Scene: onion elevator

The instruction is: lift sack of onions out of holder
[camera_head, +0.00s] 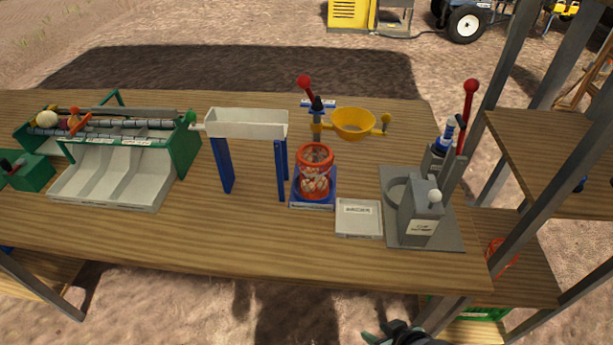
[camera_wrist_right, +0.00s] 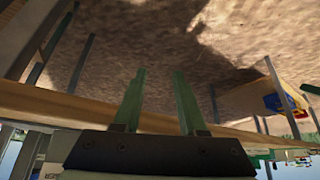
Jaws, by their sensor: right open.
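The sack of onions (camera_head: 315,182) is an orange-red mesh bag with pale onions, standing upright in the blue holder (camera_head: 313,204) at the middle of the table. A yellow ring-shaped funnel (camera_head: 353,123) and a red-knobbed lever (camera_head: 305,83) are on the same stand, above and behind the sack. My right gripper (camera_head: 384,333) is low at the bottom edge of the head view, in front of the table and well away from the sack. In the right wrist view its two green fingers (camera_wrist_right: 158,100) are apart with nothing between them. My left gripper is not in view.
The wooden table (camera_head: 270,250) has free room along its front edge. A pale tray (camera_head: 359,219) and a grey clip machine (camera_head: 421,222) stand right of the sack. A raised white trough (camera_head: 246,123) and a green sorter (camera_head: 185,150) stand left. A shelf rack (camera_head: 550,140) is at right.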

